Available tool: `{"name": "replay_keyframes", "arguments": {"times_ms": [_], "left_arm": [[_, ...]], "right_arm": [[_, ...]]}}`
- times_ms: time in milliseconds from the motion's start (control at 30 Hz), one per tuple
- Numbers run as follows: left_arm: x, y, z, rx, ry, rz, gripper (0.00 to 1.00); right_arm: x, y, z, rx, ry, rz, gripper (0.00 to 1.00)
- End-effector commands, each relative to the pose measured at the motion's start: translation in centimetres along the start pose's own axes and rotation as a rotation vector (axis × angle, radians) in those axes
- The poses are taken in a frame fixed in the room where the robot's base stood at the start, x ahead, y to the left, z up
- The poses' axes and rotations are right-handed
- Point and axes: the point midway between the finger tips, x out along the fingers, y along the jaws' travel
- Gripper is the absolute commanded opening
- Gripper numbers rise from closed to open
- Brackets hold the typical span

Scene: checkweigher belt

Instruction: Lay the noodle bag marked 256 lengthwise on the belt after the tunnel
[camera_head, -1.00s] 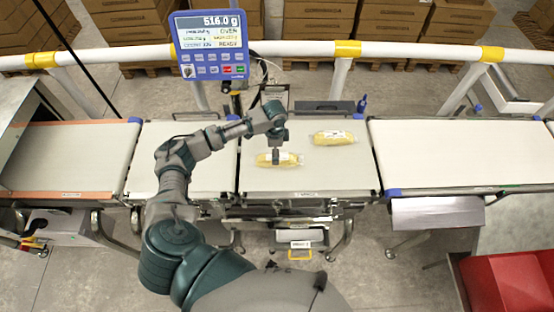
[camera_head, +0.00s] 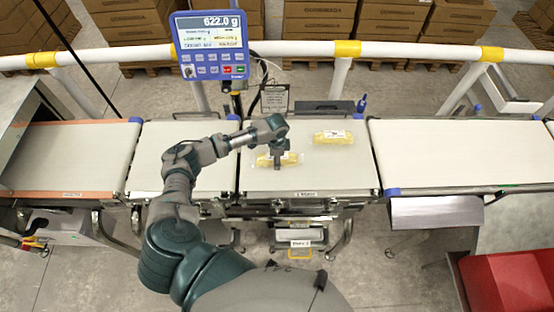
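Two yellow noodle bags with white labels lie on the middle weighing belt (camera_head: 335,180). The near bag (camera_head: 264,160) is partly hidden under my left gripper (camera_head: 279,161). The far bag (camera_head: 333,137) lies behind and to the right, apart from the gripper. The label marks are too small to read, so I cannot tell which bag is 256. My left gripper points down over the near bag; its fingers are too small and covered to show whether they are closed on it. My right gripper is not in view.
A blue display (camera_head: 211,45) reads 622.0 g. The right belt (camera_head: 440,155) is empty. The orange-edged left belt (camera_head: 65,155) is empty beside a grey housing (camera_head: 20,100) at the left edge. A white rail (camera_head: 300,48) runs behind the belts.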

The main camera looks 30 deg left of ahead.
Motion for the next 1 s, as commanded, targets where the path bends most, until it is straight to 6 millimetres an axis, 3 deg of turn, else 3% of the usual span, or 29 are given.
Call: {"name": "replay_keyframes", "arguments": {"times_ms": [33,67,433,700,867,1000], "left_arm": [[0.0,0.0,0.0,0.000,-0.001,0.000,0.17],[0.0,0.0,0.0,0.000,-0.001,0.000,0.11],[-0.5,-0.1,0.0,0.000,0.000,-0.002,0.11],[-3.6,-0.1,0.0,0.000,0.002,-0.003,0.11],[-3.8,3.3,-0.2,0.005,0.001,0.000,0.11],[-4.1,7.2,-0.4,0.006,0.002,0.001,0.11]], "right_arm": [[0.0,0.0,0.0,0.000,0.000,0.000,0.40],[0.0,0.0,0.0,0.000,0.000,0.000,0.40],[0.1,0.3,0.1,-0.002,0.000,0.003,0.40],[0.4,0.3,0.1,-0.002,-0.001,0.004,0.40],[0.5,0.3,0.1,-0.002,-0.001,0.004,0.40],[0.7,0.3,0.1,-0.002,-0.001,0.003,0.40]]}}
